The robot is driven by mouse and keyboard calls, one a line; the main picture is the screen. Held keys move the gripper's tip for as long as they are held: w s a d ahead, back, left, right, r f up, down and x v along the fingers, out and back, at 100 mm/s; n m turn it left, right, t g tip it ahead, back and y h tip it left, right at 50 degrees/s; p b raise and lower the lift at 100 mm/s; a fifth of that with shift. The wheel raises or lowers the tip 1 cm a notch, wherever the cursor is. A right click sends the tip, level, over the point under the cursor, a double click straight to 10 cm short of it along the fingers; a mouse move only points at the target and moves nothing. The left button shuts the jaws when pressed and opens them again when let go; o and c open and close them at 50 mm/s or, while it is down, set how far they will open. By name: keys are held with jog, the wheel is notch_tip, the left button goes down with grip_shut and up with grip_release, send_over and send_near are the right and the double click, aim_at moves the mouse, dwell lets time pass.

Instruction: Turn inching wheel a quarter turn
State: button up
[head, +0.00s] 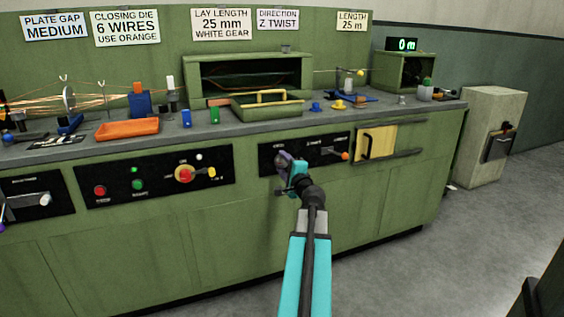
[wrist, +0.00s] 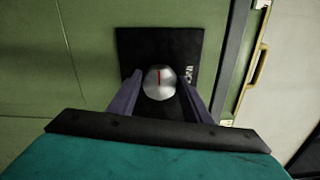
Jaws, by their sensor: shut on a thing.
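The inching wheel is a silver round knob (wrist: 158,86) with a red line on its face, in the wrist view. It sits on a black plate (wrist: 158,42) with white lettering to its right. The red line runs nearly up and down in the picture. My gripper (wrist: 160,98) has its two dark fingers on either side of the knob, shut on it. In the head view my gripper (head: 284,163) is at the left part of a black panel (head: 310,149) on the green bench front and hides the knob there.
A wooden-fronted drawer or door (head: 376,143) with a dark handle is right of the panel. An orange knob (head: 345,156) sits at the panel's right end. The floor (head: 430,260) in front is clear.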

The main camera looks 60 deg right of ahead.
jog(key=shift+w+r+m+p, duration=0.15)
jog(key=shift+m+p, duration=0.25)
jog(key=shift+m, duration=0.5)
jog(key=o, duration=1)
jog(key=shift+o, duration=0.3)
jog(key=shift+a, duration=0.1)
